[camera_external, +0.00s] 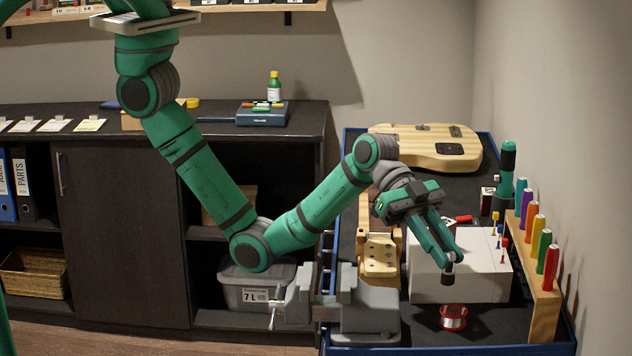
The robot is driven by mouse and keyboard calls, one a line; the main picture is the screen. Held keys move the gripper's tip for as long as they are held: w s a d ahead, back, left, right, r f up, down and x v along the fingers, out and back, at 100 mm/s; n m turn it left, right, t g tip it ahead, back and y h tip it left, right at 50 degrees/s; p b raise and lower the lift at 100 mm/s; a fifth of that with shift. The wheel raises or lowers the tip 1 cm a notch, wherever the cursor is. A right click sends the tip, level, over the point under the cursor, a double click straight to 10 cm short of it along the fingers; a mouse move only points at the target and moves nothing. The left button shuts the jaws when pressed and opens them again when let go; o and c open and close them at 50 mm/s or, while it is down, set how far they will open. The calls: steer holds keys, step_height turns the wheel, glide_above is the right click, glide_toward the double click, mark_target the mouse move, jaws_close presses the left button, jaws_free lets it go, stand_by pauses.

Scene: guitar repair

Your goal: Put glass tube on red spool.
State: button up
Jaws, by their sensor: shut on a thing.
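The red spool (453,318) stands upright on the dark bench top near the front, with a pale band of wound material around its middle. My gripper (449,259) points down above and slightly left of the spool, in front of the white box. It is shut on a small short piece, which appears to be the glass tube (448,277). Its lower end looks dark, and the fingers hide its upper part. The tube shows apart from the spool in the picture, higher up.
A white box (490,286) stands right behind my gripper, with small screwdrivers at its top. A wooden rack (545,305) of coloured handles lines the right. A grey vise (368,308) is at left, a guitar body (425,142) behind. Bench mat right of the spool is clear.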

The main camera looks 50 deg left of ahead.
mark_target(451, 277)
steer(key=shift+w+d+f, duration=0.3)
steer(key=shift+d+f, duration=0.3)
steer(key=shift+f, duration=0.2)
steer(key=shift+s+d+f, duration=0.1)
steer(key=shift+d+f, duration=0.25)
steer(key=shift+w+f, duration=0.2)
steer(key=shift+f, duration=1.35)
steer(key=shift+f, duration=0.1)
steer(key=o, duration=0.8)
steer(key=shift+s, duration=0.1)
steer(key=v, duration=1.2)
